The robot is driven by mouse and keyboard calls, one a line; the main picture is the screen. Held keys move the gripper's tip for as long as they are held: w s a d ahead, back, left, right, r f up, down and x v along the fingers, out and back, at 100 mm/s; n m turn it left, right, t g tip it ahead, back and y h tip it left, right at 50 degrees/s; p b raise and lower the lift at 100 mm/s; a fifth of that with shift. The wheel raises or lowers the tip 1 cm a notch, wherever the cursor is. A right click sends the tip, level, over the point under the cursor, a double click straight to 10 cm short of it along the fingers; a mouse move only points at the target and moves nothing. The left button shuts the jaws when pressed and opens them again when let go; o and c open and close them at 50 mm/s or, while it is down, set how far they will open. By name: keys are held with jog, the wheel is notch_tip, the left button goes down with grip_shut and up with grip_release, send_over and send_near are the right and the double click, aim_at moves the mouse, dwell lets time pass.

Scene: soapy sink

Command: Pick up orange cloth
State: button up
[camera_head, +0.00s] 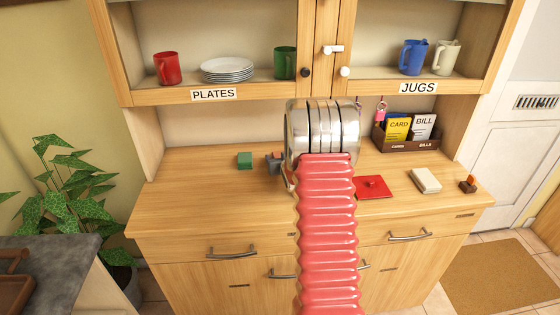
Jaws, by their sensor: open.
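I cannot make out any orange cloth in this view. My red ribbed arm reaches up the middle over the wooden dresser (200,212). My gripper (322,128) shows as a shiny metal drum at the arm's end, above the dresser top. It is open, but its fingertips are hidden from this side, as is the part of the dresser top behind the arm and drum. A small grey thing with an orange-red patch (273,163) shows just left of the drum, too small to identify.
On the dresser top are a green block (244,160), a red square (373,187), a cream block (425,180), a small brown block with an orange top (467,185) and a card box (408,145). Shelves above hold plates (227,69) and jugs. The dresser's front left is clear.

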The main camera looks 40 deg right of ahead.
jog(key=shift+c, duration=0.2)
dwell(0.3)
jog(key=c, duration=1.1)
